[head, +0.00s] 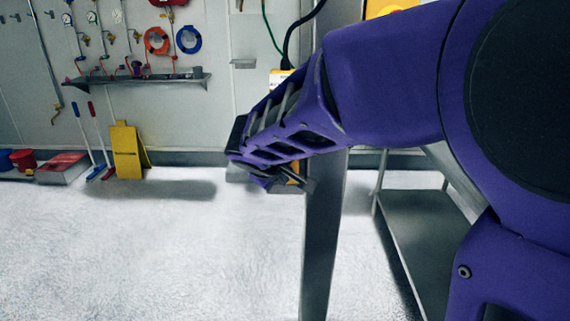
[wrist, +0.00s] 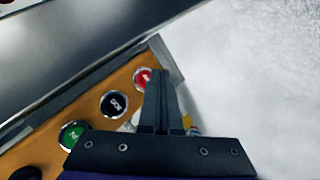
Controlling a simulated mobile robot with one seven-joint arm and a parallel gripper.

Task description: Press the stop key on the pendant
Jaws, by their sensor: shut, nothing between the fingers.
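In the wrist view an orange pendant panel (wrist: 95,103) runs diagonally, with a row of round keys. The red key (wrist: 142,79) is at its upper right end, likely the stop key; its white marking is too small to read. Below it are a black key (wrist: 114,103) and a green key (wrist: 73,134). My gripper (wrist: 160,74) is shut and empty. Its fingertips overlap the red key's right edge in the picture; I cannot tell whether they touch it. In the head view my gripper (head: 303,184) is beside a grey post, with the pendant mostly hidden behind it.
A grey metal post (head: 322,240) stands just by my gripper. A metal table (head: 430,240) is to the right. A yellow floor sign (head: 127,150), brooms (head: 96,145) and a red bucket (head: 23,160) are along the back wall. The white floor at left is clear.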

